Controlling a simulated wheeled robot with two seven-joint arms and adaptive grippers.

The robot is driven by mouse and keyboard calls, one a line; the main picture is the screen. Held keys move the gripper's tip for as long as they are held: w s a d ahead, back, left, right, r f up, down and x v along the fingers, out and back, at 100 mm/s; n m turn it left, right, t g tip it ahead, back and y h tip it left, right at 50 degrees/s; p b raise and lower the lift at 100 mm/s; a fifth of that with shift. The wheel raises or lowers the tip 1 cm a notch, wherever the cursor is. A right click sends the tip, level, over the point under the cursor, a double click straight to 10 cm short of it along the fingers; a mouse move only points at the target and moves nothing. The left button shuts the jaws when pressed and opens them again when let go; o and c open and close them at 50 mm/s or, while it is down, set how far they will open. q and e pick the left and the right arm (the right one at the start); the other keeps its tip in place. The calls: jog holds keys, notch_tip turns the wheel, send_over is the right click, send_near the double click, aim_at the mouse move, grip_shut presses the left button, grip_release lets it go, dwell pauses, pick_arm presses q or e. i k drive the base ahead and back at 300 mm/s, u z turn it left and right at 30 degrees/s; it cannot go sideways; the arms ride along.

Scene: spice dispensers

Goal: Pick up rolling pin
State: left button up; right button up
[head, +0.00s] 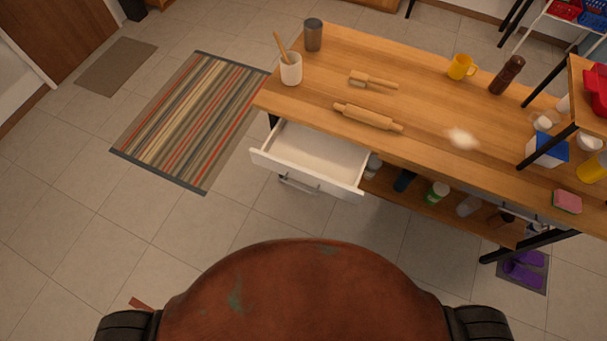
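A wooden rolling pin (368,117) lies on the wooden counter (425,107), near its front edge, just behind an open white drawer. It lies at a slant, its left end farther back than its right end, with nothing resting on it. Neither of my grippers shows in the head view.
An open, empty drawer (313,155) juts out below the rolling pin. A brush-like wooden tool (373,80) lies behind it. A white crock (290,69), grey tumbler (313,35), yellow mug (461,67) and flour-like patch (461,138) are also on the counter. Tiled floor lies clear in front.

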aim_at(355, 113)
jog(key=u, duration=1.35)
jog(key=i, duration=1.1)
jog(key=z, duration=1.95)
